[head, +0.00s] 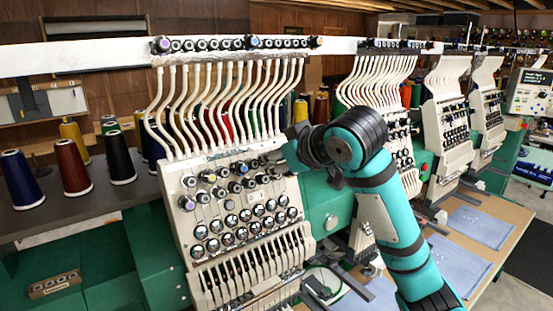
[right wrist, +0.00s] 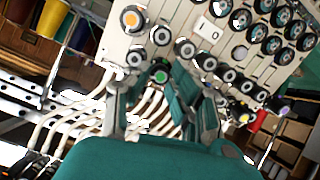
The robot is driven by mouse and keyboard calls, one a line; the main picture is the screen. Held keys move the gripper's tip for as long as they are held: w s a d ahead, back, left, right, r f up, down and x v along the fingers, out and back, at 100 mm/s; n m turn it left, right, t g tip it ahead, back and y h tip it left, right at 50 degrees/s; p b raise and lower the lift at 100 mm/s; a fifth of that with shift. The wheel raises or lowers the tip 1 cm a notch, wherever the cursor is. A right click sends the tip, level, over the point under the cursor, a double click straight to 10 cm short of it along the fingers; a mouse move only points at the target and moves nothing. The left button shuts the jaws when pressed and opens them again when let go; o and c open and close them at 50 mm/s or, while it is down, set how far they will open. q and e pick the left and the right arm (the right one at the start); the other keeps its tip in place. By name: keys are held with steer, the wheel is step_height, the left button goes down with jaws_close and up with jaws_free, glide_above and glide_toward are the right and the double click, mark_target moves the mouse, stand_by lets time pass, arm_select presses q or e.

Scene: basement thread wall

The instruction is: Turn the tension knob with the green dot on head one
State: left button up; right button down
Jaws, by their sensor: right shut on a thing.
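Head one (head: 240,215) is the nearest cream embroidery head, with rows of tension knobs on its sloped panel. The knob with the green dot (right wrist: 160,76) shows in the right wrist view, between the fingertips of my right gripper (right wrist: 158,82). The gripper is shut on it. In the head view, my right gripper (head: 287,152) reaches the upper right of the panel from the right, and it hides the knob there. My left gripper is in neither view.
Neighbouring knobs sit close by, including one with an orange dot (right wrist: 131,19). White thread tubes (head: 210,95) rise above the panel. Thread cones (head: 72,167) stand at the left. More heads (head: 445,125) line up to the right.

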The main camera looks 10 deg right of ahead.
steer(key=shift+f, duration=0.2)
steer(key=c, duration=1.2)
jaws_free()
steer(key=shift+r, duration=0.1)
steer(key=shift+o, duration=0.2)
steer(key=shift+r, duration=0.1)
steer(key=v, duration=1.1)
steer(key=shift+s, duration=0.4)
steer(key=shift+d+r, duration=0.1)
